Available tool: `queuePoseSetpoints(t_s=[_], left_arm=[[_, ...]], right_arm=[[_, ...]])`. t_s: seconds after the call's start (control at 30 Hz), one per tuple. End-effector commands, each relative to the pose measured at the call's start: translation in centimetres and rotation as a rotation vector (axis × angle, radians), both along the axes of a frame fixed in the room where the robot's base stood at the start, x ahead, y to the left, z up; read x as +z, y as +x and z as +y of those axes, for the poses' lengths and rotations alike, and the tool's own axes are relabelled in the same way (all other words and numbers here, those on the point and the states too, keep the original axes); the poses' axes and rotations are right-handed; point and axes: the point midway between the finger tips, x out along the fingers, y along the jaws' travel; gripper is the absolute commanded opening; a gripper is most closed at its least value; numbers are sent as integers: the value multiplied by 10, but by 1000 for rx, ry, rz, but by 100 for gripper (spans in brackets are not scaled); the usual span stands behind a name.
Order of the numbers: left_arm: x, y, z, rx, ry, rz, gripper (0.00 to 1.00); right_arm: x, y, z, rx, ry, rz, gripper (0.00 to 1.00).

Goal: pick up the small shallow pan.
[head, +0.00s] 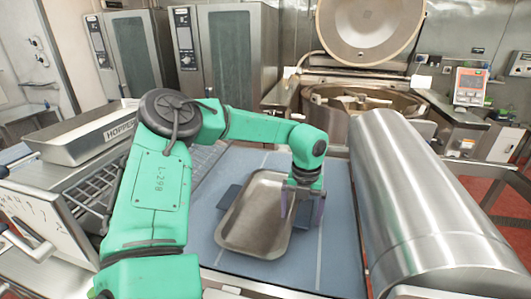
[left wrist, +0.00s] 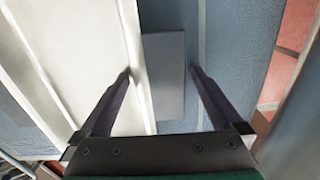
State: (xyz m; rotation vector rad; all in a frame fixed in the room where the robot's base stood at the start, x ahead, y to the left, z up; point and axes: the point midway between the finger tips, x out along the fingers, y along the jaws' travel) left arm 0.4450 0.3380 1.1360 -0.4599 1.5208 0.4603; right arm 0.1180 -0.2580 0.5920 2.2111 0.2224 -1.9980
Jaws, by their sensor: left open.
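The small shallow pan (head: 252,222) is a grey metal tray with a raised rim, lying on a blue surface. Its right rim runs beneath my left gripper (head: 301,214). The left gripper points down and is open and empty. In the left wrist view the pan (left wrist: 85,50) fills the left part. The left gripper (left wrist: 161,72) has its left finger over the pan and its right finger over the blue surface, with the rim between them. I cannot tell whether a finger touches the pan. My right gripper is not in view.
A flat dark block (left wrist: 166,85) shows beside the pan, between the fingers. A large steel cylinder (head: 420,200) stands close on the right. A kettle (head: 365,95) with its round lid raised is behind. A larger metal tray (head: 85,138) sits at left.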

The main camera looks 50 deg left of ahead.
Motion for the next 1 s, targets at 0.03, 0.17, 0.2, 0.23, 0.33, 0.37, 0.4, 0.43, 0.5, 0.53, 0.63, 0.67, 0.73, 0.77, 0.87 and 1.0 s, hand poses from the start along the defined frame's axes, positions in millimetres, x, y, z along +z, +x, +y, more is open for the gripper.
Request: queuePoseSetpoints(t_s=[0.03,0.17,0.2,0.23,0.33,0.37,0.4,0.43,0.5,0.53,0.63,0.67,0.73,0.77,0.87,1.0], left_arm=[[-1,0,0,0,0,-1,100],[-1,0,0,0,0,-1,88],[-1,0,0,0,1,-1,73],[-1,0,0,1,1,-1,62],[-1,0,0,1,0,-1,24],[0,1,0,1,0,-1,12],[0,1,0,1,0,-1,0],[0,1,0,1,0,-1,0],[0,1,0,0,0,-2,0],[0,1,0,0,0,-2,0],[0,1,0,1,-1,-3,0],[1,1,0,1,-1,-3,0],[3,2,0,1,0,-5,0],[6,2,0,1,0,-7,0],[23,2,0,1,1,-10,0],[59,2,0,2,3,-9,0]], right_arm=[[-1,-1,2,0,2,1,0],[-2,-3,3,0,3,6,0],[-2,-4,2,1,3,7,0],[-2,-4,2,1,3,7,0],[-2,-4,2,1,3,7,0],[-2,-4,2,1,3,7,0],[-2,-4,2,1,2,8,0],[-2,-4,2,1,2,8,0],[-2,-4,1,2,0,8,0],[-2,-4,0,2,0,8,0],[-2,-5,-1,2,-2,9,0],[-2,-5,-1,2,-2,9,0],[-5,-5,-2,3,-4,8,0],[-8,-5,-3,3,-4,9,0],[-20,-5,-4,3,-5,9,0],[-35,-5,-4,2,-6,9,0]])
